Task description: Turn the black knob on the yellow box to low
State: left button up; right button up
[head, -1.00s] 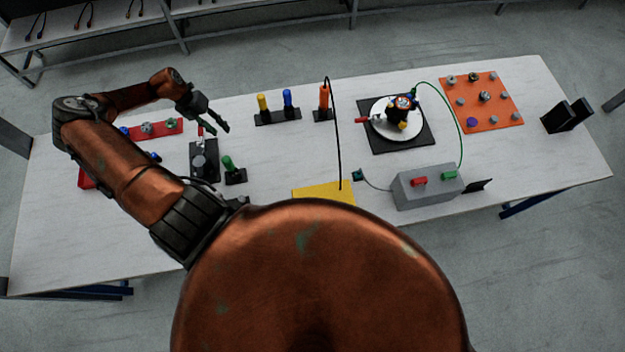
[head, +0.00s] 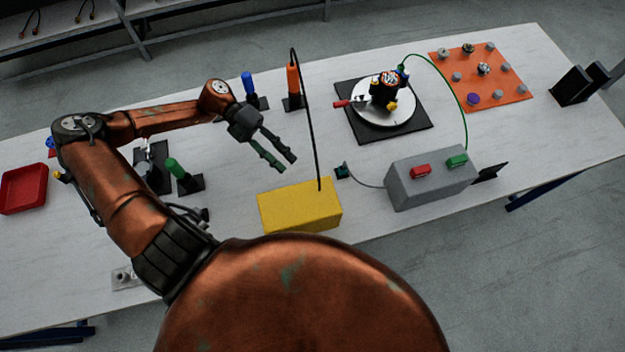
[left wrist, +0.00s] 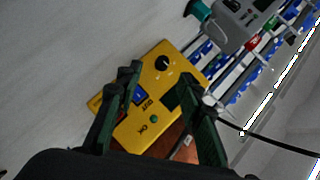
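The yellow box (head: 299,207) lies on the white table in front of my body in the head view. Its face with the black knob (left wrist: 162,63) shows in the left wrist view, where the yellow box (left wrist: 150,113) also carries a blue button, a green button and a dark panel. The knob has a white mark; its setting label is too small to read. My left gripper (head: 281,162) is open and empty, just behind and above the box. In the left wrist view its fingers (left wrist: 163,88) are spread over the box, apart from the knob. My right gripper is not in view.
A black cable (head: 306,110) arches from the orange post (head: 293,84) to the box. A grey box (head: 428,181) with red and green clips stands to the right. A green-handled tool (head: 177,169) stands left. Bare table lies between the yellow box and the turntable's black mat (head: 418,133).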

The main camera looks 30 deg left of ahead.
pick_arm(q)
jog(key=shift+s+d+f, duration=0.1)
jog(key=shift+d, duration=0.7)
jog(key=shift+b+x, duration=0.6)
jog(key=shift+x, duration=3)
jog(key=shift+s, duration=0.1)
jog(key=shift+c, duration=0.5)
grip_shut()
